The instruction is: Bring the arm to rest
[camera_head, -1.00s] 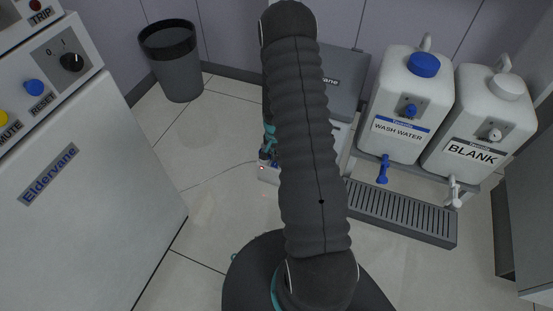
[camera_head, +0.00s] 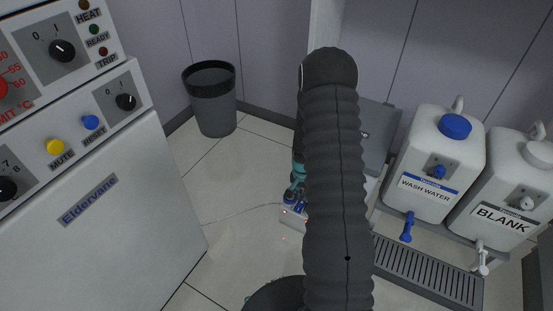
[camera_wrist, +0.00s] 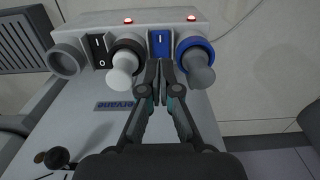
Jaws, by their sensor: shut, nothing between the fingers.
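My arm rises through the middle of the head view in a dark ribbed sleeve. My gripper (camera_wrist: 160,75) shows in the wrist view with its two dark fingers together and nothing between them. Behind the fingertips is a pale device (camera_wrist: 70,115) with a black rocker switch, a blue rocker switch and several round sockets or knobs. Two red lights glow on its edge. I cannot tell whether the fingertips touch it. In the head view the fingers are hidden behind my arm.
A grey cabinet (camera_head: 110,220) with knobs and buttons stands at the left. A dark bin (camera_head: 212,105) stands by the wall. A wash water canister (camera_head: 435,160) and a blank canister (camera_head: 510,195) stand at the right above a drain grate (camera_head: 430,270). Floor between bin and cabinet is clear.

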